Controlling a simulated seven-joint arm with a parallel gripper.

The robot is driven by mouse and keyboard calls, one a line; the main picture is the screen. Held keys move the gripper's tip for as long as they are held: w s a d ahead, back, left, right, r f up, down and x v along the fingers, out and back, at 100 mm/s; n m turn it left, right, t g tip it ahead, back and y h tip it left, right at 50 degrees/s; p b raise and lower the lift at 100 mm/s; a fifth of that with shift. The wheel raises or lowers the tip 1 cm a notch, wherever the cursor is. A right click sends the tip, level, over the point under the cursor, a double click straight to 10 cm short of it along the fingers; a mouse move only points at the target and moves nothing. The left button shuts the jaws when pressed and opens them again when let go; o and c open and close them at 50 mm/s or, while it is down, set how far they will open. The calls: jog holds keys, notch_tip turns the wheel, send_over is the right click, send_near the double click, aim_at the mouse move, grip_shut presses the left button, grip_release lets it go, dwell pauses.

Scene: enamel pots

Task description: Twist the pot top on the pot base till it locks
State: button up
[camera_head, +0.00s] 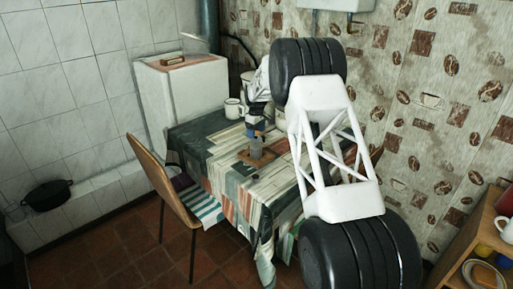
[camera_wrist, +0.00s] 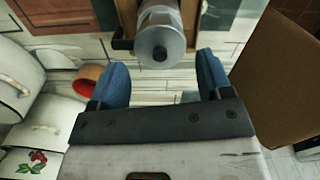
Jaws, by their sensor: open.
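A small grey pot stands on a wooden board (camera_head: 243,155) on the table. In the wrist view its round pot top (camera_wrist: 163,40) carries a dark knob and faces the camera. The pot base (camera_head: 256,153) shows in the head view, small and partly covered from above. The wooden board also shows beside the pot in the wrist view (camera_wrist: 122,44). My gripper (camera_wrist: 163,66) is open, its two blue fingers wide apart and empty. In the head view my gripper (camera_head: 255,130) is just above the pot. I cannot tell how top and base are seated.
A white enamel mug (camera_head: 233,108) stands farther back on the table. White enamel pots (camera_wrist: 18,85) and a red-and-tan round item (camera_wrist: 88,79) lie left in the wrist view. A wooden chair (camera_head: 158,180) stands at the table's left.

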jog(key=shift+r, duration=2.55)
jog(key=shift+r, duration=0.15)
notch_tip(320, 180, up, 8)
jog(key=shift+f, duration=0.2)
